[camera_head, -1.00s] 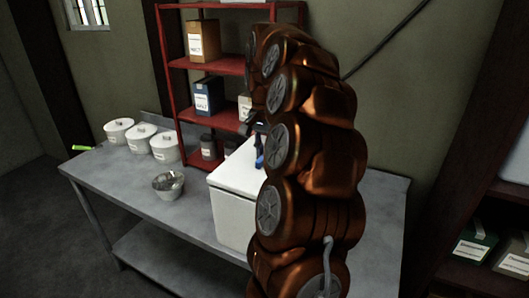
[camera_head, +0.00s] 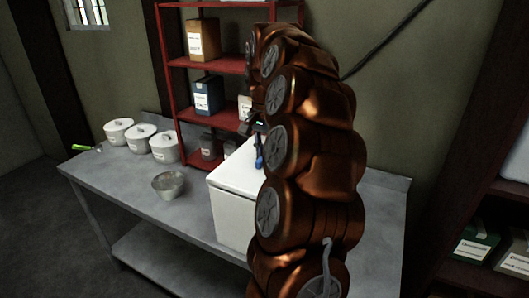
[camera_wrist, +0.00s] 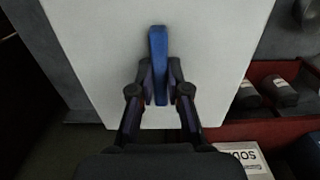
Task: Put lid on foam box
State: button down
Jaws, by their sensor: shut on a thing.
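The white foam box (camera_head: 232,218) stands on the grey table, its right part hidden behind my arm. The white lid (camera_head: 236,173) lies flat at the top of the box. I cannot tell from here whether it is fully seated. The lid fills much of the wrist view (camera_wrist: 100,55) and has a blue handle (camera_wrist: 158,42) in its middle. My gripper (camera_wrist: 160,88) is shut on the blue handle, one finger on each side. In the head view the handle (camera_head: 259,152) shows just left of my arm.
The grey table (camera_head: 130,185) holds a metal bowl (camera_head: 168,186) left of the box and white lidded canisters (camera_head: 141,135) farther back. A red shelf (camera_head: 205,65) with boxes and jars stands close behind. The table's front left is clear.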

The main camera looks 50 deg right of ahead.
jog(key=shift+b, duration=0.35)
dwell(0.6)
jog(key=c, duration=1.1)
grip_release()
jog(key=shift+o, duration=0.3)
jog(key=o, duration=0.5)
jog(key=shift+c, duration=0.2)
jog(key=shift+r, duration=0.15)
jog(key=shift+r+p, duration=1.1)
jog(key=shift+r, duration=2.25)
